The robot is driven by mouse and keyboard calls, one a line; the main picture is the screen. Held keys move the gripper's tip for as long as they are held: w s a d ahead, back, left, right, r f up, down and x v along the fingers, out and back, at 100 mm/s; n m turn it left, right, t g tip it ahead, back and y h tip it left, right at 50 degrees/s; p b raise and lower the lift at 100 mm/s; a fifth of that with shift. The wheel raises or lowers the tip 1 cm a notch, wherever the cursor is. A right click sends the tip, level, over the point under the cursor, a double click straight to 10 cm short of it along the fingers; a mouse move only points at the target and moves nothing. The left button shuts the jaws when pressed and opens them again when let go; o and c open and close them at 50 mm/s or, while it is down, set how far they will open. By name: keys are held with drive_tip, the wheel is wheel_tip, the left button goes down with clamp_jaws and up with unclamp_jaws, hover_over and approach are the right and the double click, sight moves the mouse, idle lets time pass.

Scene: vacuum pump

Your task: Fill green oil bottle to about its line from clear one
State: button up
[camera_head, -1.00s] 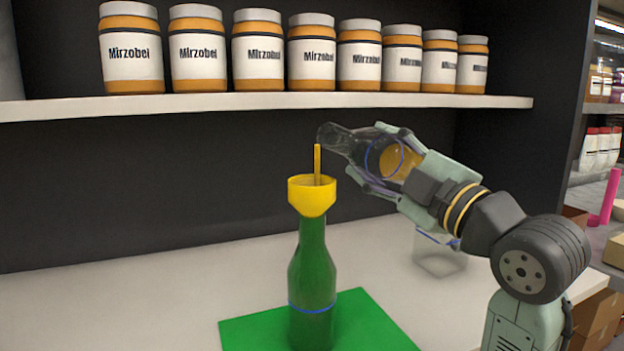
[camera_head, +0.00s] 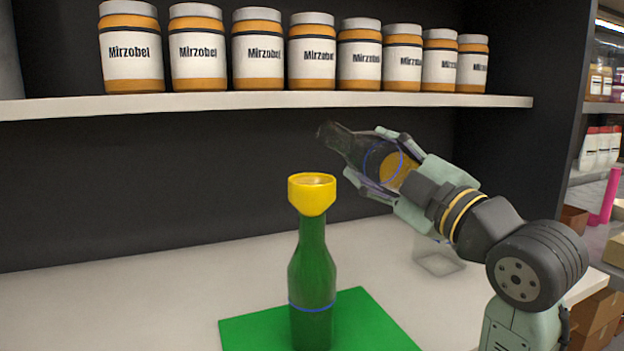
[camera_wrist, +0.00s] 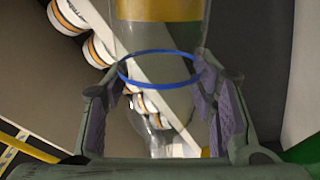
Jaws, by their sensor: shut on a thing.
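The clear bottle (camera_head: 350,146), with a blue line and amber oil inside, is held in the air, tilted with its mouth up and to the left. My gripper (camera_head: 380,158) is shut around its body; in the wrist view its fingers (camera_wrist: 160,110) flank the bottle's blue ring (camera_wrist: 160,55). The bottle's mouth is above and slightly right of the yellow funnel (camera_head: 312,196), apart from it. No stream is visible. The funnel sits in the neck of the upright green bottle (camera_head: 312,270), which has a blue line low on its body. The oil level inside the green bottle cannot be told.
The green bottle stands on a green mat (camera_head: 362,318) on the pale counter (camera_head: 150,295). A clear container (camera_head: 438,262) stands behind my arm. The counter left of the mat is clear.

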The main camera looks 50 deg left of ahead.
sight(382, 145)
drive_tip(key=shift+s+r+m+t+p, duration=0.25)
drive_tip(key=shift+r+m+p, duration=0.15)
drive_tip(key=shift+m+p, duration=0.25)
drive_tip(key=shift+s+r+m+t+p, duration=0.1)
drive_tip(key=shift+r+m+t+p, duration=0.2)
drive_tip(key=shift+m+p, duration=0.3)
drive_tip(key=shift+s+a+r+m+h+p, duration=0.1)
drive_tip(key=shift+s+r+m+h+p, duration=0.35)
drive_tip(key=shift+m+p, duration=0.55)
drive_tip(key=shift+s+r+m+t+h+p, duration=0.1)
drive_tip(key=shift+r+m+t+h+p, duration=0.1)
drive_tip(key=shift+m+p, duration=0.4)
drive_tip(key=shift+s+r+m+t+h+p, duration=0.1)
drive_tip(key=shift+r+m+t+p, duration=0.1)
drive_tip(key=shift+m+p, duration=0.4)
drive_tip(key=m+p, duration=0.2)
drive_tip(key=m+h+p, duration=0.1)
drive_tip(key=shift+w+r, duration=0.2)
drive_tip(key=shift+w, duration=0.05)
drive_tip(key=shift+f+m, duration=0.25)
drive_tip(key=shift+m, duration=0.4)
drive_tip(key=shift+f+m+h, duration=0.2)
drive_tip(key=shift+m+h, duration=0.05)
drive_tip(key=shift+m, duration=0.5)
drive_tip(key=shift+f+m+h, duration=0.15)
drive_tip(key=shift+m+h, duration=0.05)
drive_tip(key=shift+m, duration=0.55)
